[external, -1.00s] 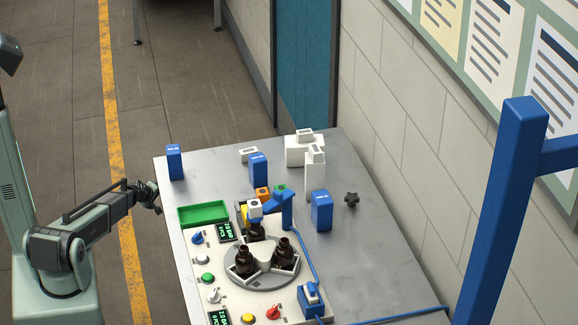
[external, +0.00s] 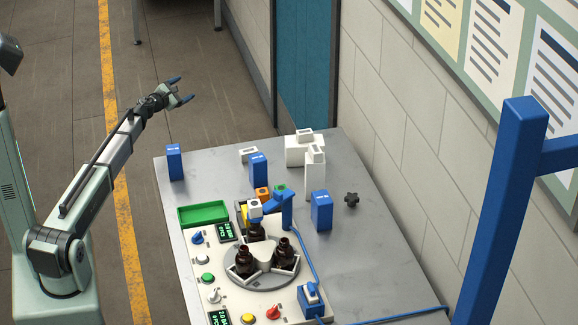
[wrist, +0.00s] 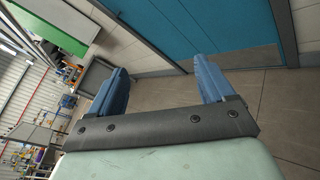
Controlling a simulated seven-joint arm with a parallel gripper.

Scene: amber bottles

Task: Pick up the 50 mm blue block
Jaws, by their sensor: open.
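Three similar blue blocks with small white print stand upright on the grey table. One blue block (external: 175,162) is at the far left corner, another blue block (external: 258,169) is near the back middle, and a third blue block (external: 321,211) is right of centre. I cannot tell which one is 50 mm. My gripper (external: 184,90) is raised above and beyond the table's far left corner, apart from every block. In the wrist view my gripper (wrist: 164,85) has its two blue fingers spread with nothing between them, facing the floor and a teal door. No block shows clearly there.
The table (external: 355,255) holds a green tray (external: 204,214), a control panel with knobs and displays, and a round turntable with amber bottles (external: 284,253). White containers (external: 304,150) stand at the back. A blue post (external: 500,210) rises at right. Air around my gripper is clear.

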